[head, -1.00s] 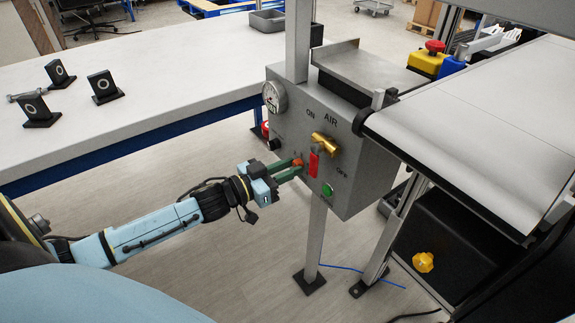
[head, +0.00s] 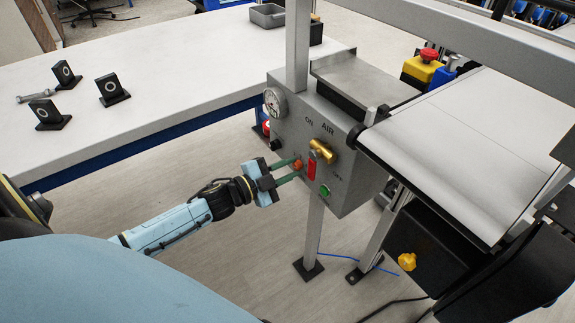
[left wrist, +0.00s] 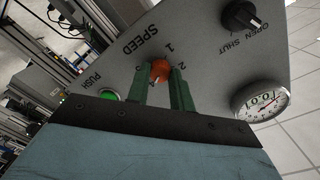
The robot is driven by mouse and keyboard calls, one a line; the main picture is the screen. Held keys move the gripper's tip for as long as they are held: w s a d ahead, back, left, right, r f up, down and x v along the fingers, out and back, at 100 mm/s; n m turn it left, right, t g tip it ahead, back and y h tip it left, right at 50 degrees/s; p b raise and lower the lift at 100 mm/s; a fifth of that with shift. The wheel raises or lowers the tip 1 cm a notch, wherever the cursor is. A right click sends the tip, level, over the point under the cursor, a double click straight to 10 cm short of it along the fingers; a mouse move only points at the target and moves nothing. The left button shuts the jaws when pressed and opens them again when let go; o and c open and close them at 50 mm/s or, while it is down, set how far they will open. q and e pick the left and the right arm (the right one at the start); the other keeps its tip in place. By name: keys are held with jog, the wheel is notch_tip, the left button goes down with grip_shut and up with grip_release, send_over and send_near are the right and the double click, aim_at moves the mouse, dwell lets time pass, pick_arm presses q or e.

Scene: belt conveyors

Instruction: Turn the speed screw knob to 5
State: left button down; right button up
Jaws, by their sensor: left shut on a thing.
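The orange speed knob (head: 299,164) is on the front of the grey control box (head: 345,190). It also shows in the left wrist view (left wrist: 160,69), below the SPEED lettering, with digits around it; 1 and 2 are readable at its upper right. A small pale mark shows at the knob's lower edge; I cannot tell what setting it marks. My left gripper (head: 295,167) has its green fingers on both sides of the knob, shut on it. The fingers hide part of the dial. My right gripper is not in view.
Beside the knob are a red and brass air valve (head: 320,152), a green push button (head: 324,190), a gauge (head: 272,102) and a black open/shut knob (left wrist: 240,16). A conveyor belt (head: 470,135) is at right, a white table (head: 190,75) at left.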

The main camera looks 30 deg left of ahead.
pick_arm(q)
jog(key=m, duration=0.2)
jog(key=shift+m, duration=1.2)
jog(key=shift+m+y, duration=0.3)
jog(key=shift+m, duration=0.6)
jog(key=m, duration=0.3)
jog(key=shift+m, duration=1.1)
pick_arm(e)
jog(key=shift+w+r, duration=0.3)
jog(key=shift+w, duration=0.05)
pick_arm(q)
jog(key=shift+b, duration=0.3)
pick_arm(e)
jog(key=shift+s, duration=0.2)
pick_arm(q)
jog(key=c, duration=1.2)
grip_release()
jog(key=shift+c, duration=0.2)
